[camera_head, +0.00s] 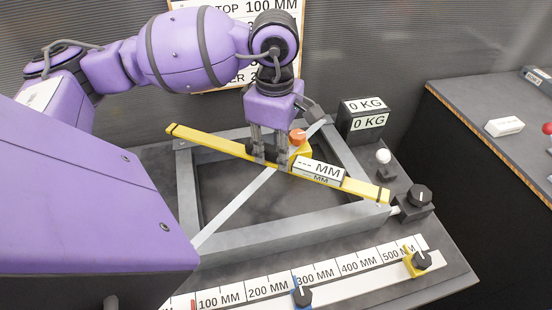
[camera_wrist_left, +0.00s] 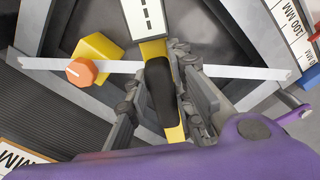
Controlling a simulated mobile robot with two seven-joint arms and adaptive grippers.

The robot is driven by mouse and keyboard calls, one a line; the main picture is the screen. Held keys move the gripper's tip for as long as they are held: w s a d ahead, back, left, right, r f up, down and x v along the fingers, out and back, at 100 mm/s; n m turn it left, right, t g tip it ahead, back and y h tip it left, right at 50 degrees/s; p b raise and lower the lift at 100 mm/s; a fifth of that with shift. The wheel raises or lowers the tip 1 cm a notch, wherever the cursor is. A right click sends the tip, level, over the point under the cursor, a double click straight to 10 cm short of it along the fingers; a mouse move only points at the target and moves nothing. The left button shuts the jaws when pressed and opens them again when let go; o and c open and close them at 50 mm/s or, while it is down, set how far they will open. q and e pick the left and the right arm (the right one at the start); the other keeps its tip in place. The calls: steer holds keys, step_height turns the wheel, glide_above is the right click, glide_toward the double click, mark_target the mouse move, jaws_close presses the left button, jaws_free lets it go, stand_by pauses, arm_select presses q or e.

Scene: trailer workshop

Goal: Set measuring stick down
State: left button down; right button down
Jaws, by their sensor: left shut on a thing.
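The yellow measuring stick (camera_head: 222,143) lies diagonally across the grey frame in the head view, with a white "--- MM" display (camera_head: 320,171) on its right part. My left gripper (camera_head: 270,162) points down and is shut on the stick near its middle. In the left wrist view the gripper's fingers (camera_wrist_left: 160,95) are on both sides of a dark grip section (camera_wrist_left: 160,83) of the stick (camera_wrist_left: 152,48). I cannot tell whether the stick touches the frame. My right gripper is not in view.
The grey square frame (camera_head: 188,190) has a pale diagonal strip (camera_head: 235,208) and an orange knob (camera_head: 298,137) by the stick. A ruler rail (camera_head: 350,283) with blue and yellow sliders runs along the front. A black "0 KG" box (camera_head: 366,119) stands behind right. Another bench (camera_head: 470,97) is at right.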

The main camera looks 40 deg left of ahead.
mark_target(276, 163)
arm_select(q)
steer(key=f, duration=0.3)
steer(key=shift+w+f, duration=0.3)
steer(key=shift+f, duration=0.05)
steer(key=shift+f, duration=0.4)
steer(key=c, duration=1.5)
jaws_free()
steer(key=shift+c, duration=0.2)
step_height(276, 163, up, 13)
steer(key=shift+f, duration=0.1)
